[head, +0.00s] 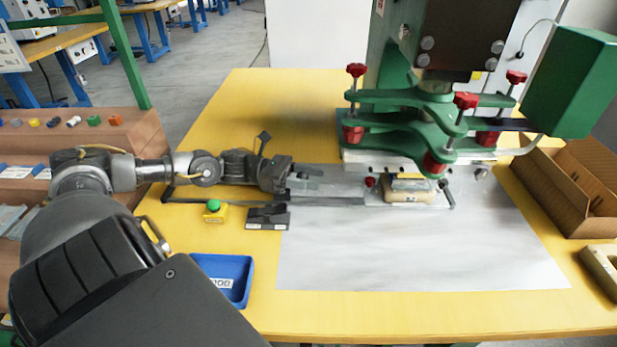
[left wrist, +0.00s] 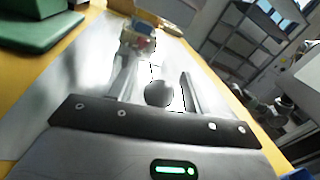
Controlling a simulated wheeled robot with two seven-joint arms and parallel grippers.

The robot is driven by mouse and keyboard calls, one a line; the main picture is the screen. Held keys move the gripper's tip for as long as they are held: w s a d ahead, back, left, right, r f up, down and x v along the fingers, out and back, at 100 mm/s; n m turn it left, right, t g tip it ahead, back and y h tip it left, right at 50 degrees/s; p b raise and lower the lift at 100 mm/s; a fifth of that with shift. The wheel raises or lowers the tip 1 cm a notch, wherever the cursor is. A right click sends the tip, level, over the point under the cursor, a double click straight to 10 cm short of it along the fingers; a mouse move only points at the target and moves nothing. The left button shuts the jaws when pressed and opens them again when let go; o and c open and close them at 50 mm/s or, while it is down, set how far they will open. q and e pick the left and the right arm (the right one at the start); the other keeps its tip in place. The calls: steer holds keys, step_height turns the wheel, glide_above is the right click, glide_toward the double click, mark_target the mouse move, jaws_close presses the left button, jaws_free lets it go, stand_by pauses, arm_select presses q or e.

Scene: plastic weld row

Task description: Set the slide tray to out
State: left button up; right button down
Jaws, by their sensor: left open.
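The slide tray (head: 373,196) is a flat metal plate at the right part of its rails, under the green press (head: 430,110). It carries a beige block (head: 408,191) and has a small red knob (head: 370,182) at its left end. My left gripper (head: 312,180) reaches in from the left above the rails, open, with its fingers pointing right toward the tray and a gap before the red knob. In the left wrist view the two fingers (left wrist: 157,88) are apart, with a dark rounded shape between them that I cannot identify. The tray's far side is hidden under the press.
A yellow box with a green button (head: 214,211) and a black block (head: 267,217) stand just in front of the rails. A blue bin (head: 224,278) sits at the front left. A cardboard box (head: 572,185) is at the right. The grey mat (head: 420,255) in front is clear.

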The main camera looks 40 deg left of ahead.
arm_select(q)
jaws_close()
steer(key=shift+a, duration=0.15)
